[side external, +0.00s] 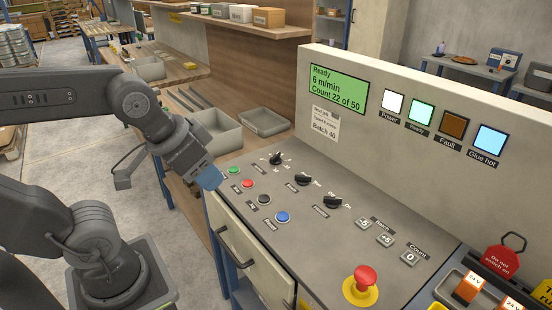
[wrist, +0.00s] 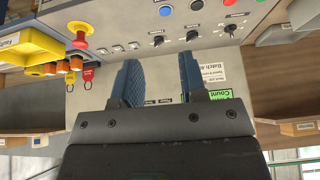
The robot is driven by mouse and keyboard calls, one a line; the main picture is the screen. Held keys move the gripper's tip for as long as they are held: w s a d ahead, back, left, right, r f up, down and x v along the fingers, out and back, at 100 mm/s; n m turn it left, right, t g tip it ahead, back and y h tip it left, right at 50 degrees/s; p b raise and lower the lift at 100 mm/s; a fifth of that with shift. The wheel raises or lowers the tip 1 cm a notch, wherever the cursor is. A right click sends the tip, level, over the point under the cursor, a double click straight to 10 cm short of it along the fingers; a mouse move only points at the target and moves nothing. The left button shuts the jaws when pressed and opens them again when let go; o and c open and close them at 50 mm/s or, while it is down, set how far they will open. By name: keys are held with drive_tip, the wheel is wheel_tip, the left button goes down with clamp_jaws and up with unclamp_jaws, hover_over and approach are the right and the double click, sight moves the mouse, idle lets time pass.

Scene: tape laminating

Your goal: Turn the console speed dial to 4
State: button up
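The console (side external: 230,172) has three black knobs in a row. The farthest-left knob (side external: 277,158), with several small marks around it, looks like the speed dial; its label is too small to read surely. It seems to be the right knob (wrist: 230,29) in the wrist view. The console screen (side external: 339,90) reads "Ready", "6 m/min", "Count 22 of 50". My gripper (side external: 208,178) is above the console's left end, near the green button and apart from the dial. In the wrist view my gripper (wrist: 160,82) has its blue fingers spread, with nothing between them.
Green, red, black and blue buttons line the console's front; the blue button (side external: 283,217) is nearest. A red emergency stop (side external: 362,282) stands up at the right. A paper note (side external: 325,122) is below the screen. Grey trays (side external: 213,130) lie on the bench behind.

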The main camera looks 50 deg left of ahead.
drive_tip(key=w+a+r+n+g, duration=0.1)
drive_tip(key=w+a+r, duration=0.15)
drive_tip(key=w, duration=0.45)
drive_tip(key=n+g, duration=0.4)
drive_tip(key=g, duration=0.1)
hover_over(275, 155)
wheel_tip(275, 155, down, 8)
drive_tip(key=r, duration=0.1)
wheel_tip(275, 155, down, 14)
drive_tip(key=shift+d+f, duration=0.1)
drive_tip(key=shift+f, duration=0.1)
drive_tip(key=shift+c, duration=0.5)
clamp_jaws()
